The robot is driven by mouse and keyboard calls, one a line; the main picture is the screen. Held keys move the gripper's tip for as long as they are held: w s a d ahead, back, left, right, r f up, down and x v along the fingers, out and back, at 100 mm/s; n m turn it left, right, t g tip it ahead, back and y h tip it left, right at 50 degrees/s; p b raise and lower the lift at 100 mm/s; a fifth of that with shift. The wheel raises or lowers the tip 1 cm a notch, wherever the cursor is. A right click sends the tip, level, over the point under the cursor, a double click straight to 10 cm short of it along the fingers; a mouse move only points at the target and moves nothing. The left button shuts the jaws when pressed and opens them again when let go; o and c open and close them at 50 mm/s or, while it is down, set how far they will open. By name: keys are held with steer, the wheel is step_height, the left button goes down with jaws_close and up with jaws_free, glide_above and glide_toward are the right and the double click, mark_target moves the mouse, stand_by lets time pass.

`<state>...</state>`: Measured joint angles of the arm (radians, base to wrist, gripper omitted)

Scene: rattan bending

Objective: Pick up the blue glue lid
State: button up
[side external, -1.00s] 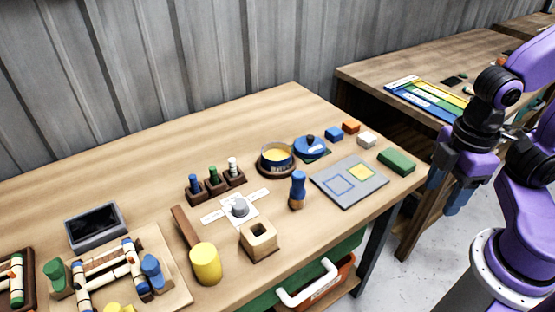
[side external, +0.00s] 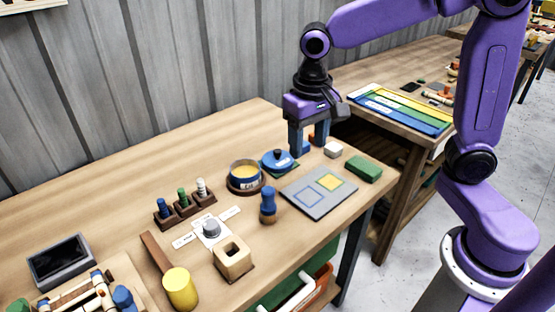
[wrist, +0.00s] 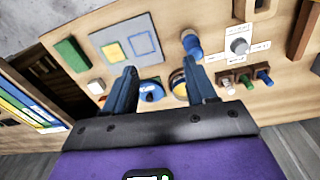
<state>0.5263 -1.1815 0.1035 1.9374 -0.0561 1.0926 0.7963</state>
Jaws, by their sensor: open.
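The blue glue lid (side external: 277,161) is a round blue disc with a dark knob, lying on a green mat beside the glue pot (side external: 244,177). My gripper (side external: 311,149) is open and empty, pointing down just right of and behind the lid in the side view. In the wrist view the lid (wrist: 151,91) shows between the fingers of my gripper (wrist: 161,70), nearer the left finger, which covers part of its edge. The gripper is apart from the lid; its exact height cannot be told.
A white block (side external: 333,149), an orange block and a green block (side external: 363,169) lie close to my gripper. A grey panel (side external: 300,202) with coloured squares lies in front of the lid. A blue-topped peg (side external: 268,205) stands nearby. The bench behind the pot is clear.

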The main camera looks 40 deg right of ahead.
steer(key=w+d+m, duration=0.2)
steer(key=w+m, duration=0.6)
steer(key=w, duration=0.3)
steer(key=m+h, duration=0.1)
steer(key=m, duration=0.8)
glide_above(278, 151)
step_height(278, 151, down, 13)
steer(key=shift+s+a, duration=0.1)
steer(key=shift+w+f, duration=0.2)
steer(key=shift+f, duration=2.45)
jaws_close()
